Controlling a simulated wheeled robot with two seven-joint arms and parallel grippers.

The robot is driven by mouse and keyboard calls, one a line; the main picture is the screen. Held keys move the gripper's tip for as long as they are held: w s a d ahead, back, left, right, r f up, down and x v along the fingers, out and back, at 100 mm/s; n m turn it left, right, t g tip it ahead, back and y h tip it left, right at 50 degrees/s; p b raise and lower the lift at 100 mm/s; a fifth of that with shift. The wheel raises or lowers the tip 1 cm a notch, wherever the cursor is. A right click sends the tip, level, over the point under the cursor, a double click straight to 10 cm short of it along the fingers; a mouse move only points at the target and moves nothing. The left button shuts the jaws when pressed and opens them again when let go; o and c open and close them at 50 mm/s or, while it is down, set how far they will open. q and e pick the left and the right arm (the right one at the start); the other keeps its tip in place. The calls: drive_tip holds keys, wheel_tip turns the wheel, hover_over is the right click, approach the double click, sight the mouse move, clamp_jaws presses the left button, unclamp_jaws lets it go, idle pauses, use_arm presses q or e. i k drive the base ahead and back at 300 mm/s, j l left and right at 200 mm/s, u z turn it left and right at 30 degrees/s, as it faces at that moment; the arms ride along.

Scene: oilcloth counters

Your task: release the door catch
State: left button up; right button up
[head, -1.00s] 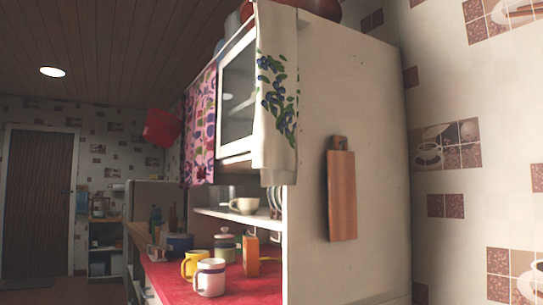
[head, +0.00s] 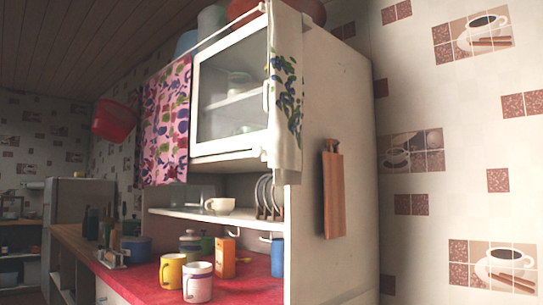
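A white wall cabinet has a glazed door (head: 230,118) in a white frame, and it looks closed. A small pale handle (head: 266,96) stands on the right side of the door frame, close to a hanging towel. I cannot make out a separate catch. Cups or bowls show dimly behind the glass. Neither of my grippers is in view.
A white floral towel (head: 287,90) hangs at the cabinet's right corner, a pink patterned cloth (head: 165,120) at its left. Below, a yellow mug (head: 172,272), a striped mug (head: 198,284) and an orange box (head: 225,258) stand on the red counter. A cutting board (head: 333,195) hangs on the side panel.

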sight(258, 152)
drive_tip(key=j+u, duration=0.45)
drive_tip(key=k+j+u, duration=0.1)
drive_tip(key=j+u, duration=0.2)
drive_tip(key=u, duration=0.2)
